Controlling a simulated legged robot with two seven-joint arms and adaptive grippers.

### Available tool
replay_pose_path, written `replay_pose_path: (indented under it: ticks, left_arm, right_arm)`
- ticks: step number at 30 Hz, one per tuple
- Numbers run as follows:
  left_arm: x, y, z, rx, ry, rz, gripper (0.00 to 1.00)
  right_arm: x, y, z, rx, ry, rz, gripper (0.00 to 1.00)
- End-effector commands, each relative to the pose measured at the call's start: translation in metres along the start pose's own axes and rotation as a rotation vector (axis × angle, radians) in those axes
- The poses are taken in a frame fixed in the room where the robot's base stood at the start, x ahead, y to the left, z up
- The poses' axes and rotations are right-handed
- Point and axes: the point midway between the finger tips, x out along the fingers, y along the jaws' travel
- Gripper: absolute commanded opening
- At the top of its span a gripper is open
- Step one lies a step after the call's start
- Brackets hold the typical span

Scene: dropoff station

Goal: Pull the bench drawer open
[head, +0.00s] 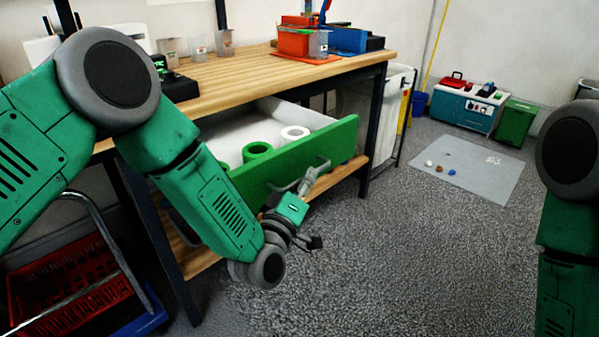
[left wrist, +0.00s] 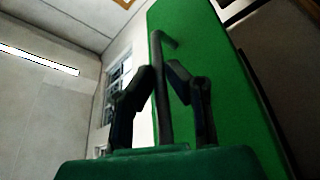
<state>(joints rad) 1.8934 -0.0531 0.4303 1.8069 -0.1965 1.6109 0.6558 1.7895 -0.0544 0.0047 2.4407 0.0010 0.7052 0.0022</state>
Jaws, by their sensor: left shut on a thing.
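The bench drawer has a green front (head: 330,150) and stands pulled out from under the wooden bench top (head: 230,75). Its white inside shows, with a green roll (head: 258,149) and a white roll (head: 295,132) in it. A grey bar handle (head: 322,161) is fixed to the drawer front. My left gripper (head: 306,184) is at the handle, in front of the drawer. In the left wrist view the two dark fingers (left wrist: 163,88) close on the handle bar (left wrist: 161,105), with the green drawer front (left wrist: 215,90) behind. My right gripper is out of view; only my right arm shows.
Clear cups (head: 197,47) and red and blue bins (head: 320,40) stand on the bench top. A red crate (head: 70,285) sits at lower left. A grey mat (head: 450,165) with small items lies at right. The floor before the drawer is clear.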

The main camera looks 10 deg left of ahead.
Motion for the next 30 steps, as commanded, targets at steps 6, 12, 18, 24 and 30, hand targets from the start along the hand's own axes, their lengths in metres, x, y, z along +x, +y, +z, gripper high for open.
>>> replay_pose_path:
  ticks: [6,12,18,24,30]
  left_arm:
    - [-0.001,0.002,0.003,0.000,-0.001,0.000,0.00]
    - [-0.001,0.002,0.003,0.000,-0.001,0.001,0.00]
    - [-0.001,0.002,0.003,0.000,-0.001,0.000,0.31]
    - [-0.002,0.002,0.003,0.000,-0.001,-0.001,0.31]
    - [-0.026,0.001,0.004,-0.001,-0.004,-0.004,0.31]
  right_arm:
    - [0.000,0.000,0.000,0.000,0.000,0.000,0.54]
    - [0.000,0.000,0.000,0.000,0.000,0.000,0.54]
    - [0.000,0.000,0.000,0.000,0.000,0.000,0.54]
    - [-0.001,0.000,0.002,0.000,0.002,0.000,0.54]
    - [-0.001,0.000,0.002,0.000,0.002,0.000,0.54]
